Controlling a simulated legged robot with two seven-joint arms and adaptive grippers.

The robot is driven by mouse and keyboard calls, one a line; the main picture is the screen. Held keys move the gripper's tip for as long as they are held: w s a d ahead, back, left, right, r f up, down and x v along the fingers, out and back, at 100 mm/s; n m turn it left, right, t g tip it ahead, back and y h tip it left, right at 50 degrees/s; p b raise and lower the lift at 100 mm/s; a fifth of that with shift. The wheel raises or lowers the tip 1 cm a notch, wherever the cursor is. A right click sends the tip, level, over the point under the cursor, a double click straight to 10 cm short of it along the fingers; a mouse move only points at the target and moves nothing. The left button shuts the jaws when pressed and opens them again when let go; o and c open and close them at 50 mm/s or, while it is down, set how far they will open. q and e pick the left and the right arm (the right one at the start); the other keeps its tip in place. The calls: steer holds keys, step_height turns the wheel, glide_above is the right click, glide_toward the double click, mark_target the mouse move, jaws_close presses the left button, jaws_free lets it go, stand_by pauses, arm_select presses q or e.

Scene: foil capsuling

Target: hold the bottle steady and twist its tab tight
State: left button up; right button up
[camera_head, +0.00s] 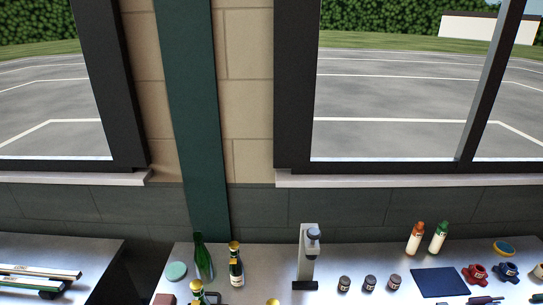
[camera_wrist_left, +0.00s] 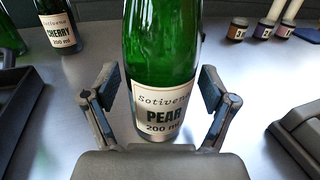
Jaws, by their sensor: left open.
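In the left wrist view a green glass bottle (camera_wrist_left: 162,50) labelled "Sotivene PEAR 200 ml" stands upright on the metal counter. My left gripper (camera_wrist_left: 159,88) is open, with one finger on each side of this bottle. Gaps show between the fingers and the glass. The bottle's neck and tab are above the frame, out of sight. In the head view several bottles stand on the counter, among them a gold-topped one (camera_head: 236,268) and another (camera_head: 197,291) at the bottom edge. I cannot tell which is the PEAR bottle. My right gripper is not in view.
A "CHERRY" bottle (camera_wrist_left: 57,30) stands behind to the left in the wrist view. Small dark jars (camera_wrist_left: 238,29) stand behind to the right. In the head view a grey upright device (camera_head: 308,250) stands mid-counter, with a dark mat (camera_head: 440,282) farther right.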

arm_select(q)
steer(key=v, duration=1.2)
